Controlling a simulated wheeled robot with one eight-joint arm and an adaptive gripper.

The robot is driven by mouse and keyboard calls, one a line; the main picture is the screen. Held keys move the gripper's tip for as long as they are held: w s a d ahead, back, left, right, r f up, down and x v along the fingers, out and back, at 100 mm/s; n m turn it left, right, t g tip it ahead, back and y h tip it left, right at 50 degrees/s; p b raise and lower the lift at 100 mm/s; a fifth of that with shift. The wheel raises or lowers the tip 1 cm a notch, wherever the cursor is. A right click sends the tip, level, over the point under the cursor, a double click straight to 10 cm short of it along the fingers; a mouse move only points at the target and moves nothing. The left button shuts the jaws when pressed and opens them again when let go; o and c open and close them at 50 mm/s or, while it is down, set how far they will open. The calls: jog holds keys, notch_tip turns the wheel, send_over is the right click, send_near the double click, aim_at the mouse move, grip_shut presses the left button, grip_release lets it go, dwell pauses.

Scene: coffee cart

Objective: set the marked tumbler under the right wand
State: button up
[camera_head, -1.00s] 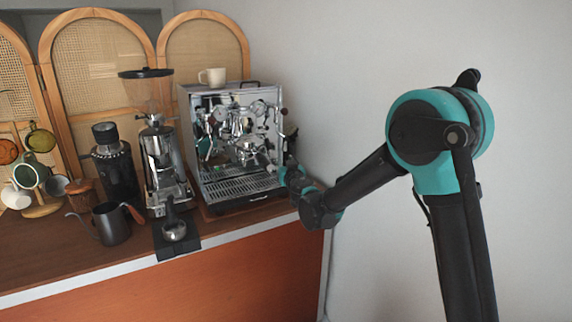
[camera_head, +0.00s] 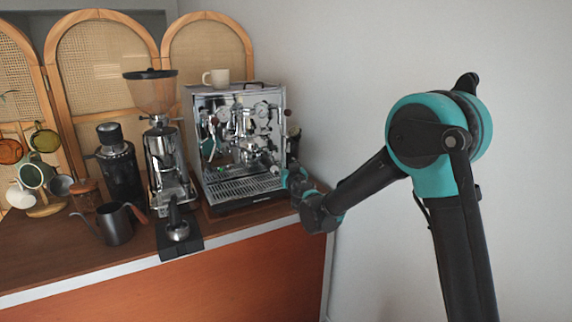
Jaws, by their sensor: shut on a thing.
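The espresso machine (camera_head: 240,145) stands at the right end of the counter, with its slotted drip tray (camera_head: 240,187) at the bottom front. My gripper (camera_head: 281,172) is at the right front of the machine, just above the right end of the drip tray. It is small and partly hidden by my wrist. It is shut on a small pale thing at its tip, which fits the tumbler, but no mark can be made out. The right wand is not clear among the shiny parts there. I cannot tell whether the tumbler touches the tray.
A cream cup (camera_head: 216,78) stands on top of the machine. To the left are a grinder (camera_head: 164,165), a portafilter on a black mat (camera_head: 177,232), a dark gooseneck kettle (camera_head: 115,224), a black grinder (camera_head: 121,170) and a mug tree (camera_head: 45,207). A wall is close on the right.

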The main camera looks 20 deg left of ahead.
jog(key=o, duration=1.3)
jog(key=shift+s, duration=0.1)
jog(key=v, duration=1.2)
